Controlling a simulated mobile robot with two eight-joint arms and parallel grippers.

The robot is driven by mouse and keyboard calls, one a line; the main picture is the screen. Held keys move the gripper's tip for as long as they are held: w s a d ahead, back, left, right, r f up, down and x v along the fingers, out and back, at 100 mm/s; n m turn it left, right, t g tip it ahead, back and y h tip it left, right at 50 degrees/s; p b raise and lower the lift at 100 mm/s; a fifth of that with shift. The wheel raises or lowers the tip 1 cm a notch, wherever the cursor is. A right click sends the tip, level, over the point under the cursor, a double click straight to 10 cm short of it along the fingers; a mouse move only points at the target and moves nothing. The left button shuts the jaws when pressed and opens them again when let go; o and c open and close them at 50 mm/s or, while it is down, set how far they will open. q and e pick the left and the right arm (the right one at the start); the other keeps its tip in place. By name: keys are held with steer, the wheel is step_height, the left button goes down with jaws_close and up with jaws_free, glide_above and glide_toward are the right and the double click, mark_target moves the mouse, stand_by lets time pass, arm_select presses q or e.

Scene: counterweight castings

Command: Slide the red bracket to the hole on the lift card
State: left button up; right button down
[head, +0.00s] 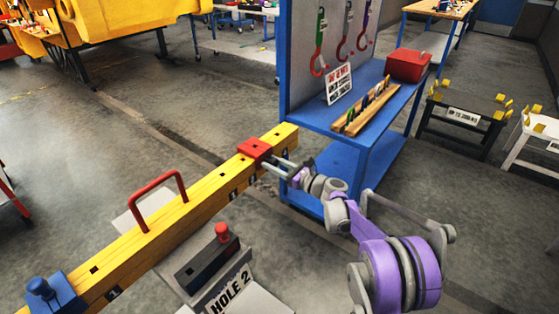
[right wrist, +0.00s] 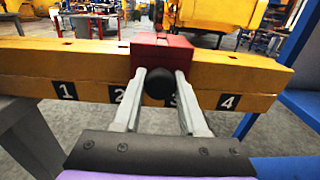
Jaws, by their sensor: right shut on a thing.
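The red bracket (head: 254,147) sits around the yellow beam (head: 201,192) towards its far right end. My right gripper (head: 277,166) is at its side; in the right wrist view the fingers are shut on the black knob (right wrist: 158,84) of the red bracket (right wrist: 165,50). The lift card (head: 231,291) reads "HOLE 2". My left gripper is not in view.
A blue bracket (head: 45,291) sits on the beam's near left end and a red handle (head: 157,200) arches over its middle. A grey box with a red knob (head: 222,230) is behind the card. A blue shelf stand (head: 345,122) is close beyond the beam's far end.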

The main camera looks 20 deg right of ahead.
steer(key=s+a, duration=0.3)
steer(key=a, duration=0.1)
steer(key=shift+s+a, duration=0.35)
steer(key=shift+c, duration=2.3)
jaws_free()
steer(key=shift+d, duration=0.1)
steer(key=v, duration=1)
steer(key=shift+s+d, duration=0.2)
steer(key=shift+s, duration=0.1)
